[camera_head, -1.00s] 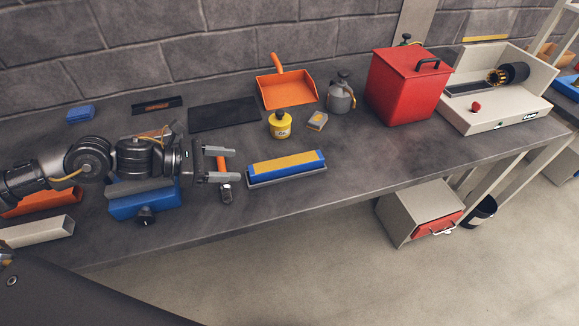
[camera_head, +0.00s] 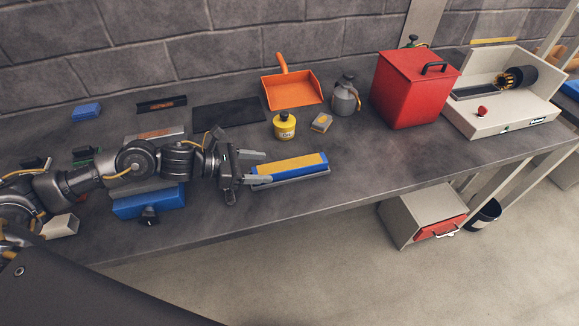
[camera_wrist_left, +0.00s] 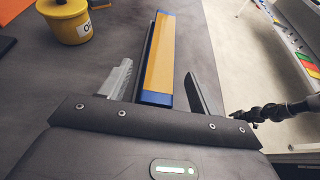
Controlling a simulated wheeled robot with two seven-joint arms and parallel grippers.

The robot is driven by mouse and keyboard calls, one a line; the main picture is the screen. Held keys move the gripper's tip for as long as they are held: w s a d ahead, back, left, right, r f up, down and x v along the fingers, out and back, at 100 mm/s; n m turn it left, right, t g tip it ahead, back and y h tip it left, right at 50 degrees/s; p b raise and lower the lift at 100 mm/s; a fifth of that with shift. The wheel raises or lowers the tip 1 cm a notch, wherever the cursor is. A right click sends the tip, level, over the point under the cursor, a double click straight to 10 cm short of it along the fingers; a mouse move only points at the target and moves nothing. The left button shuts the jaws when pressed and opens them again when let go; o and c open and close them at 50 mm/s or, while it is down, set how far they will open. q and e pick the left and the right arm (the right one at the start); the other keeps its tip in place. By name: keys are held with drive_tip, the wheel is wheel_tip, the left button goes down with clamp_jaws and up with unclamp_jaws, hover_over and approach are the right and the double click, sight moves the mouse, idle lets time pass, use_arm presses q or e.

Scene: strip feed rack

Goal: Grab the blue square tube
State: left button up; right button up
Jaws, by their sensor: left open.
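The blue square tube (camera_head: 290,168) is a long bar with blue sides and ends and a yellow-orange top face. It lies in a shallow grey holder (camera_head: 300,180) near the bench's front edge. My left gripper (camera_head: 268,167) is open at the tube's left end, with its two fingers apart and pointing along it. In the left wrist view the tube (camera_wrist_left: 161,62) runs away from the camera, its near end between the open fingers (camera_wrist_left: 158,72); I see no clear contact. A dark jointed arm (camera_wrist_left: 270,110) shows at the right there; its jaws cannot be made out.
A yellow can (camera_head: 284,127) and a small grey-yellow box (camera_head: 321,122) stand behind the tube. An orange dustpan (camera_head: 291,91), oil can (camera_head: 345,97) and red bin (camera_head: 412,88) are farther back. A blue clamp block (camera_head: 150,202) sits below my left forearm. Bench right of the tube is clear.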

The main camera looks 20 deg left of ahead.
sight(282, 165)
use_arm(q)
drive_tip(key=x, duration=0.2)
drive_tip(key=r+p+x, duration=0.1)
drive_tip(key=x, duration=0.1)
drive_tip(key=shift+d+p, duration=0.1)
drive_tip(key=shift+p, duration=0.2)
drive_tip(key=shift+w+d+f, duration=0.15)
drive_tip(key=shift+d+f, duration=0.05)
drive_tip(key=shift+f, duration=0.05)
use_arm(e)
drive_tip(key=shift+d+r, duration=0.2)
drive_tip(key=shift+r, duration=0.35)
drive_tip(key=shift+d+r, duration=0.2)
drive_tip(key=shift+r, duration=0.35)
use_arm(q)
drive_tip(key=shift+c, duration=0.3)
drive_tip(key=shift+r, duration=0.1)
clamp_jaws()
use_arm(e)
drive_tip(key=shift+w, duration=0.1)
